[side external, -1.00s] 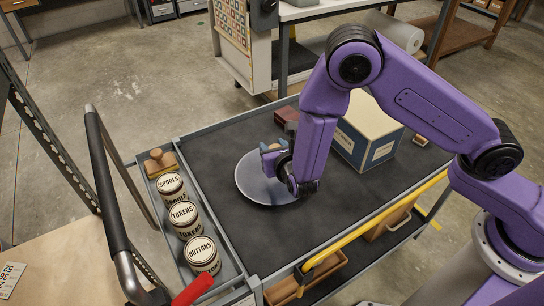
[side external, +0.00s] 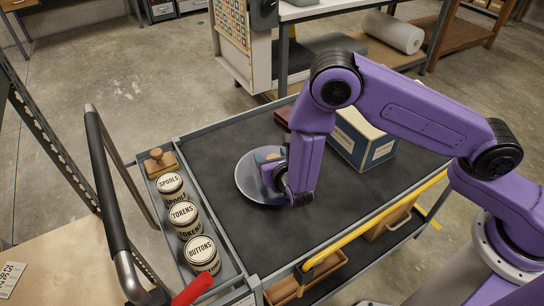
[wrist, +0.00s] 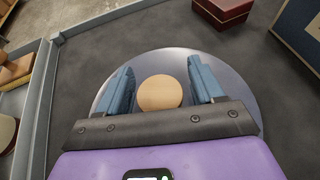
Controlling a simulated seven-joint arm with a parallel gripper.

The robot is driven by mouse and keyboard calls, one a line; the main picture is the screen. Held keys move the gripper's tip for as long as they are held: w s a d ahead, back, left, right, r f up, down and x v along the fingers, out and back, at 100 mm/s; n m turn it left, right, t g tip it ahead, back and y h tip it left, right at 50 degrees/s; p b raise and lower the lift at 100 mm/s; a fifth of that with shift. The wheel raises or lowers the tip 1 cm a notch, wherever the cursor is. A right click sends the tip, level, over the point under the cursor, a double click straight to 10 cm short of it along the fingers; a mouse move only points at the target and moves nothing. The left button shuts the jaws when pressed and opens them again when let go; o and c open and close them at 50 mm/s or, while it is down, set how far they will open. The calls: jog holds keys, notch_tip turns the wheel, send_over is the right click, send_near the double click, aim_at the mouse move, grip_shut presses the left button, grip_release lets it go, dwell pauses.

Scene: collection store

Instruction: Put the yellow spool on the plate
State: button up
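The round tan wooden top of the spool (wrist: 159,92) shows over the plate in the wrist view; its sides are hidden, and no yellow shows. It also shows as a small pale disc (side external: 268,155) in the side view. The grey-blue plate (side external: 250,183) lies flat on the cart's dark top and also shows in the wrist view (wrist: 165,58). My gripper (wrist: 160,80) is low over the plate, its blue fingers on either side of the spool with narrow gaps. In the side view my gripper (side external: 275,163) partly hides the spool and plate.
A dark red box (side external: 283,116) and a larger blue and cream box (side external: 362,140) stand behind and right of the plate. A side tray holds labelled tins, SPOOLS (side external: 171,186), TOKENS (side external: 184,217) and BUTTONS (side external: 201,253), and a wooden stamp (side external: 158,161). The cart's front right is clear.

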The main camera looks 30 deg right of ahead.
jog(key=shift+r, duration=0.15)
jog(key=v, duration=1.2)
jog(key=s+d+r+m+g+h, duration=0.2)
jog(key=d+r+m+g, duration=0.15)
jog(key=d+m, duration=0.3)
jog(key=s+d+r+m+g+h, duration=0.25)
jog(key=d+r+m, duration=0.25)
jog(key=d, duration=0.3)
jog(key=s+d+r+m+g+y, duration=0.2)
jog(key=s+r+m+g+y, duration=0.1)
jog(key=s, duration=0.6)
jog(key=s+d+r+m+g+y, duration=0.3)
jog(key=s+m+y, duration=0.2)
jog(key=s, duration=0.4)
jog(key=shift+d+m+g, duration=0.15)
jog(key=shift+m+g, duration=0.25)
jog(key=shift+m, duration=0.25)
